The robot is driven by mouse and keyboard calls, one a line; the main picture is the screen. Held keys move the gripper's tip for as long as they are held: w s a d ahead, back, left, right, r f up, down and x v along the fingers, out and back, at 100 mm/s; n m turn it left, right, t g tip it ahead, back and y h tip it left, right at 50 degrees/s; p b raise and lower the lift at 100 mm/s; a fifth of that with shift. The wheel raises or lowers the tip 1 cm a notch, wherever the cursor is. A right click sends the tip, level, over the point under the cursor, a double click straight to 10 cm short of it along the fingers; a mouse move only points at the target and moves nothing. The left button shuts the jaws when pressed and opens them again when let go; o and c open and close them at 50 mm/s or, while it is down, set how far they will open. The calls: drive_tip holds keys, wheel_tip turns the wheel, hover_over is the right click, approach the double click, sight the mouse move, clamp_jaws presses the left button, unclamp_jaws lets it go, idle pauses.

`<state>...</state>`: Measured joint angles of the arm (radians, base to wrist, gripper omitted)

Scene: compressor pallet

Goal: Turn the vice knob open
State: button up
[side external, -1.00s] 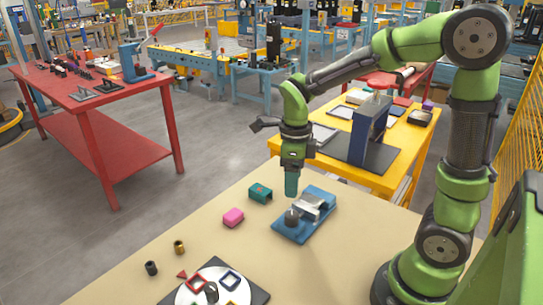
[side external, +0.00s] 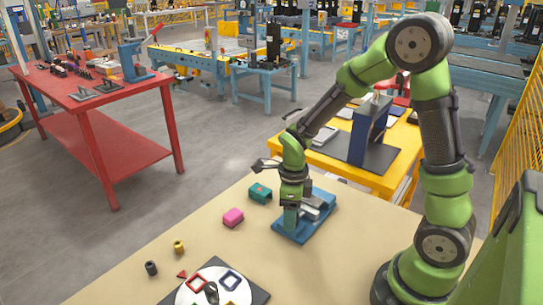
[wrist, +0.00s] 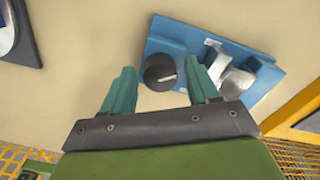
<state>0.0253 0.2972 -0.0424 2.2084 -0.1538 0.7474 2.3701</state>
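The vice is a blue base (side external: 322,222) with silver jaws on the tan table; the base also shows in the wrist view (wrist: 264,92), with the jaws (wrist: 236,82) at its right. Its round dark knob (wrist: 158,76) has a white line pointing right. My gripper (side external: 290,222) is low over the knob end of the vice, pointing down, and hides the knob in the side view. In the wrist view my gripper (wrist: 160,68) is open, with its teal fingers on either side of the knob. The left finger is clear of it; I cannot tell whether the right one touches.
A teal block (side external: 260,193) and a pink block (side external: 233,217) lie left of the vice. A brass cylinder (side external: 179,247), a dark cylinder (side external: 151,268) and a board with coloured outlines (side external: 258,297) are at front left. A yellow table (side external: 385,180) stands behind.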

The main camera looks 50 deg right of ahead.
drive_tip(key=c, duration=0.9)
